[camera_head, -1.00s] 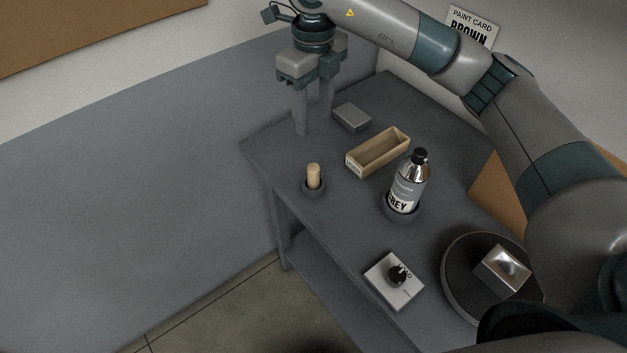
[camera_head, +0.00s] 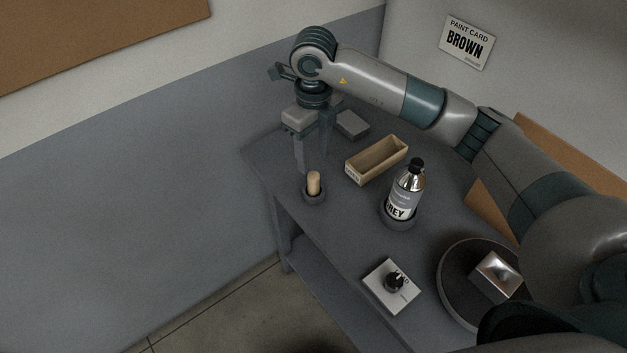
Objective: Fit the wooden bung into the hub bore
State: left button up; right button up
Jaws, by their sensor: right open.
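The wooden bung (camera_head: 314,182) is a pale upright peg standing in a dark round holder (camera_head: 314,198) near the left edge of the grey table. My right gripper (camera_head: 313,164) points down with its two fingers apart and empty. Its fingertips are close to the top of the bung; I cannot tell whether they are around it or behind it. A dark turntable (camera_head: 452,288) at the lower right carries a shiny metal block (camera_head: 495,272) with a rounded recess or bump on top. I cannot make out the hub bore for certain. My left gripper is not in view.
A bottle labelled GREY (camera_head: 405,194) stands in a round holder right of the bung. An open wooden box (camera_head: 377,160) and a small grey block (camera_head: 352,125) lie behind. A white knob box (camera_head: 391,286) sits at the front. The wall is close behind.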

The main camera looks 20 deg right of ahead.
aim_at(313, 175)
jog(key=shift+f+p, duration=0.5)
jog(key=shift+f, duration=1.45)
jog(key=shift+s+f+p, duration=0.1)
jog(key=shift+f+p, duration=0.45)
jog(key=shift+p, duration=0.15)
notch_tip(313, 175, down, 3)
jog(key=shift+s+a+r+p, duration=0.1)
jog(key=shift+s+a+p, duration=0.05)
jog(key=shift+p, duration=0.7)
jog(key=shift+f, duration=0.65)
jog(key=c, duration=1.1)
